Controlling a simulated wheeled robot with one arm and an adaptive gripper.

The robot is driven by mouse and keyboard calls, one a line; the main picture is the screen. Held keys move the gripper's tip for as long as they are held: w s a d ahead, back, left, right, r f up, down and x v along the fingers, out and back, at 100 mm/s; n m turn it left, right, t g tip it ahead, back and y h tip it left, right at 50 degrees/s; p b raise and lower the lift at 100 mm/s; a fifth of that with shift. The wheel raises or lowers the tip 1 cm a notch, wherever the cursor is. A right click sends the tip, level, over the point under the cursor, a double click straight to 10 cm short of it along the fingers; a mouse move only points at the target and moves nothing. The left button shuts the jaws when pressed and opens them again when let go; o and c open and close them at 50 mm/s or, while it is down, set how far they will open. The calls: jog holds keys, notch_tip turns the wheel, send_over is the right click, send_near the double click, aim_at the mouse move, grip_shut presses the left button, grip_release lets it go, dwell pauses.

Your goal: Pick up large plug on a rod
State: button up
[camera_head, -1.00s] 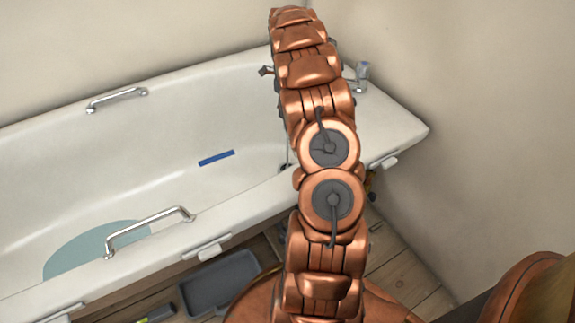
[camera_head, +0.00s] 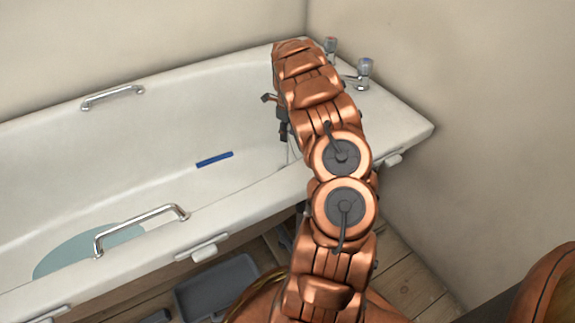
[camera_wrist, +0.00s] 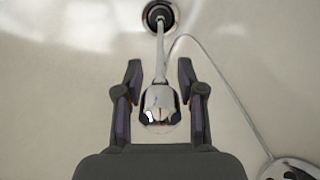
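In the wrist view, a shiny chrome plug (camera_wrist: 160,108) sits between the fingers of my gripper (camera_wrist: 160,70). Its slim pale rod (camera_wrist: 160,58) runs up the picture to a round, dark-centred drain fitting (camera_wrist: 159,15). The gripper is open, one finger on each side of the plug, with visible gaps. Whether the plug's lower part touches the gripper is hidden. In the head view, my arm covers most of the gripper; only dark parts (camera_head: 284,128) show over the tub's far end. The plug cannot be made out there.
The white bathtub (camera_head: 390,120) has chrome taps (camera_head: 364,72) at its far corner and a grab rail (camera_head: 140,228) on its near rim. A blue strip (camera_head: 214,160) lies inside. A thin cable (camera_wrist: 222,80) curves to a round chrome fitting (camera_wrist: 291,170). A grey tray (camera_head: 215,288) is on the floor.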

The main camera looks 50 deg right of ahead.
jog(key=shift+f, duration=0.5)
grip_shut()
dwell(0.4)
